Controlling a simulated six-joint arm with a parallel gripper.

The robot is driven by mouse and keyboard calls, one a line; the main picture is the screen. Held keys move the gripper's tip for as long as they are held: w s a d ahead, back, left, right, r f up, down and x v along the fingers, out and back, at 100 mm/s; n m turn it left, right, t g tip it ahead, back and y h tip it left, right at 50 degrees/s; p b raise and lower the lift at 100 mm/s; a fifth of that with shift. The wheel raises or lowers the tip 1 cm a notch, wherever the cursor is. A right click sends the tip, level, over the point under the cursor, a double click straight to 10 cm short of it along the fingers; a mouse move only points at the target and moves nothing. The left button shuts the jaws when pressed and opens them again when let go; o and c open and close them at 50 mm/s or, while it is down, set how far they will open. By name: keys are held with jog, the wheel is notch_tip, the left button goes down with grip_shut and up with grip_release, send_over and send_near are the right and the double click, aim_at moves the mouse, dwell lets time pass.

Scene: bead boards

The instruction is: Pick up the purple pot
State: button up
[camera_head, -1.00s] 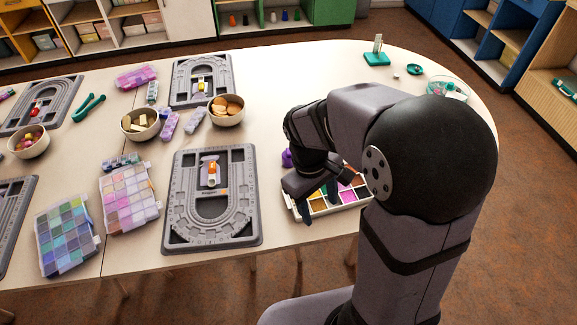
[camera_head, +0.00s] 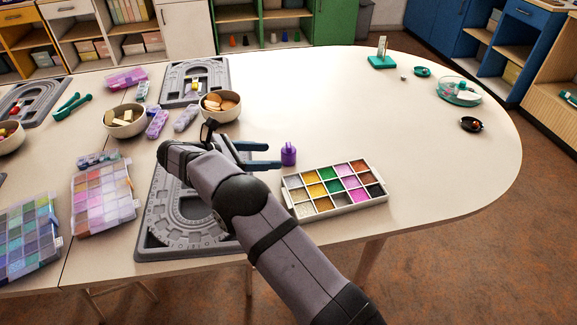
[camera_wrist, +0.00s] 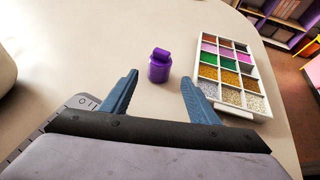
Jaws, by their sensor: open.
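The purple pot (camera_head: 288,154) stands upright on the table, left of the bead tray's back corner. It also shows in the wrist view (camera_wrist: 159,68), with a rounded purple piece on its top. My gripper (camera_head: 279,155) is open and low over the table, its blue-grey fingers pointing right toward the pot. In the wrist view my gripper (camera_wrist: 158,82) has one finger on each side of the pot's line. The pot sits just ahead of the fingertips, roughly centred, and appears untouched.
A white tray of coloured beads (camera_head: 337,207) lies right of the pot, close to one finger in the wrist view (camera_wrist: 232,114). A grey bead board (camera_head: 155,240) is under my arm. Bowls (camera_head: 219,114) stand behind left. The table behind the pot is clear.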

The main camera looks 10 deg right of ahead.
jog(key=shift+w+a+f, duration=0.2)
jog(key=shift+w+a, duration=0.05)
jog(key=shift+s+x, duration=0.2)
jog(key=shift+x, duration=3.45)
jog(key=shift+d+r, duration=0.15)
jog(key=shift+r, duration=0.05)
jog(key=c, duration=1.1)
notch_tip(320, 180, up, 10)
jog(key=shift+r+p, duration=0.1)
jog(key=shift+p, duration=0.25)
notch_tip(320, 180, up, 8)
jog(key=p, duration=0.9)
send_over(282, 155)
jog(key=shift+d, duration=0.4)
